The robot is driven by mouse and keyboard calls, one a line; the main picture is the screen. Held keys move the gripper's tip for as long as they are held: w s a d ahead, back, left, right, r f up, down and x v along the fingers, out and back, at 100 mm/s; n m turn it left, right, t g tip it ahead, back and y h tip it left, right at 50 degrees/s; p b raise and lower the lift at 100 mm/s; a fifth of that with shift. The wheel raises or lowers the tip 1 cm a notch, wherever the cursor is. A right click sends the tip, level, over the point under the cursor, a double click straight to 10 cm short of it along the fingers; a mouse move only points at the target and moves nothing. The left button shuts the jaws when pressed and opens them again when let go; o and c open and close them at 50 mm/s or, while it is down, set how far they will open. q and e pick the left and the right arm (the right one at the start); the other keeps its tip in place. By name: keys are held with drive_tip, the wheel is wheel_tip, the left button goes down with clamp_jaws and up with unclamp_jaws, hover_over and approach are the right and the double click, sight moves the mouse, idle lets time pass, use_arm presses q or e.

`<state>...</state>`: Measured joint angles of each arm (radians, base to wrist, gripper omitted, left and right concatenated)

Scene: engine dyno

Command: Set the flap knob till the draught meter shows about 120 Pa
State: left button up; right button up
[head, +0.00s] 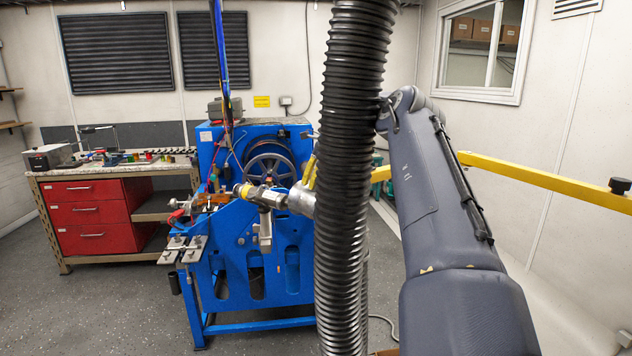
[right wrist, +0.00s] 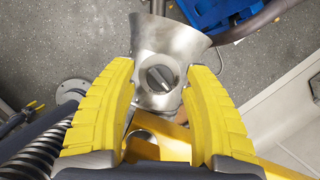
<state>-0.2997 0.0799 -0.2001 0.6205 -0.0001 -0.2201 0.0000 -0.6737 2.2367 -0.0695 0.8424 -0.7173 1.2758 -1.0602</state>
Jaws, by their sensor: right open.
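The flap knob (right wrist: 160,78) is a round dial with a dark bar grip, tilted slightly off the picture's sideways line. It sits on a silver metal funnel (right wrist: 165,40) in the right wrist view. My right gripper (right wrist: 161,70) has its two yellow fingers apart, one on each side of the knob. I cannot tell how near the fingertips are to it. In the head view the black hose hides most of this gripper; a bit of yellow shows at the hose's left edge. I cannot make out the draught meter. My left gripper is not in view.
A thick black ribbed hose (head: 350,180) hangs in front of my right arm. Behind stands a blue engine stand (head: 250,240). A workbench with red drawers (head: 92,211) is at the left. A yellow rail (head: 545,180) runs along the right. The grey floor at lower left is clear.

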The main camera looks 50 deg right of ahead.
drive_tip(key=shift+c, duration=0.4)
clamp_jaws()
drive_tip(key=shift+m+h, duration=0.3)
drive_tip(key=shift+m, duration=0.4)
drive_tip(key=shift+c, duration=0.4)
unclamp_jaws()
drive_tip(key=shift+s+d, duration=0.1)
drive_tip(key=shift+o, duration=0.8)
drive_tip(key=v, duration=1.2)
